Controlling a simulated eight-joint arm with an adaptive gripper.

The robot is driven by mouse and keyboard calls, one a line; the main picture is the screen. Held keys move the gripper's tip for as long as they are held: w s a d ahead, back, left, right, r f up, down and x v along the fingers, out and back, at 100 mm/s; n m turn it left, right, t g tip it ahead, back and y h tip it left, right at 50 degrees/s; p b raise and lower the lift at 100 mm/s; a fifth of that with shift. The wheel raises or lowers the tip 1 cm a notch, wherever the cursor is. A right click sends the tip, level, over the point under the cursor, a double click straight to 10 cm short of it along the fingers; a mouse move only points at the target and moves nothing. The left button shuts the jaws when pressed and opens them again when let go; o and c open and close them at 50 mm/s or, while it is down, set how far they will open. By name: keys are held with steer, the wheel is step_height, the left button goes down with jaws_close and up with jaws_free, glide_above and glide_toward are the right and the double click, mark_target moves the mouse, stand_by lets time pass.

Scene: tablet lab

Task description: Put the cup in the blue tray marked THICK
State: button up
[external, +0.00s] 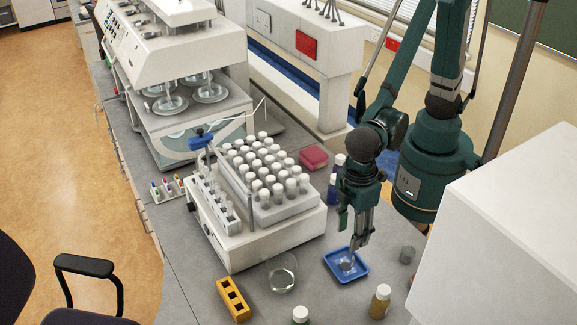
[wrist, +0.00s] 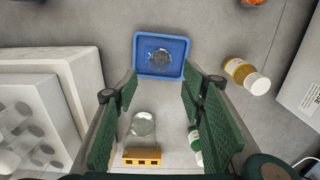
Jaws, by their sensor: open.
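The blue tray (external: 331,259) lies flat on the grey bench; it also shows in the wrist view (wrist: 186,44), dark lettering on its floor. A small clear grey cup (external: 346,265) sits inside the tray; in the wrist view the cup (wrist: 160,58) appears as a round see-through shape over the lettering, which is hard to read. My gripper (external: 357,242) points down just above the tray's far side. In the wrist view my gripper (wrist: 158,86) has its fingers wide apart with nothing held between them.
A white vial rack machine (external: 235,245) stands to the left.

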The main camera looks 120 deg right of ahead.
stand_by(0.7)
steer(key=s+d+r+t, duration=0.2)
steer(key=s+d+r, duration=0.2)
steer(key=d+r, duration=0.45)
steer(key=s+d+r+t, duration=0.2)
steer(key=s+d+r, duration=0.2)
steer(key=s+d, duration=0.3)
steer(key=s+d+r+t, duration=0.3)
steer(key=s+d+r, duration=0.2)
steer(key=s+d, duration=0.3)
steer(key=shift+s+d, duration=0.25)
steer(key=shift+s, duration=0.6)
